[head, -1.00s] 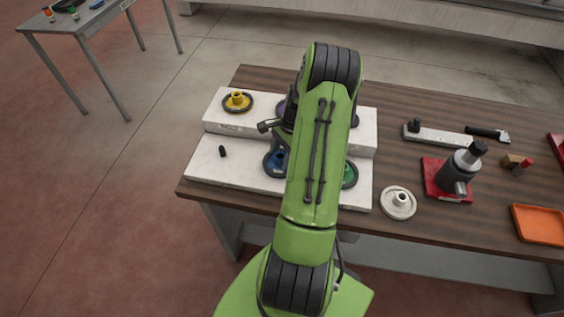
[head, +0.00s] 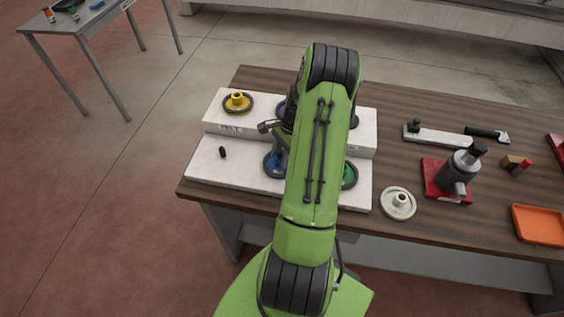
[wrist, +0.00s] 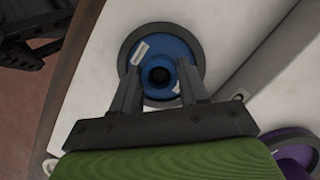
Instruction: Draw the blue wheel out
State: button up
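The blue wheel (wrist: 160,52), a round disc with a dark rim and a raised hub with a dark hole, shows in the wrist view. It sits on the white stepped stand (head: 225,165), on its lower step, and in the head view the blue wheel (head: 272,164) is partly hidden by my arm. My gripper (wrist: 160,85) is over it with its two fingers apart, one on each side of the hub. Whether the fingers touch the hub cannot be told. In the head view my arm hides most of the gripper.
A yellow wheel (head: 237,101) is on the upper step and a green wheel (head: 349,175) on the lower one. A purple wheel (wrist: 293,150) lies close by. A bare black peg (head: 222,152) stands left. A white wheel (head: 398,203) and red-based press (head: 447,180) are right.

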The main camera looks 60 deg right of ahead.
grip_shut()
jog(key=shift+r+p, duration=0.55)
jog(key=shift+r, duration=0.15)
jog(key=shift+r+p, duration=2.2)
jog(key=shift+r, duration=0.65)
jog(key=shift+r, duration=0.1)
notch_tip(320, 180, up, 4)
jog(key=p, duration=0.2)
jog(key=shift+p, duration=0.4)
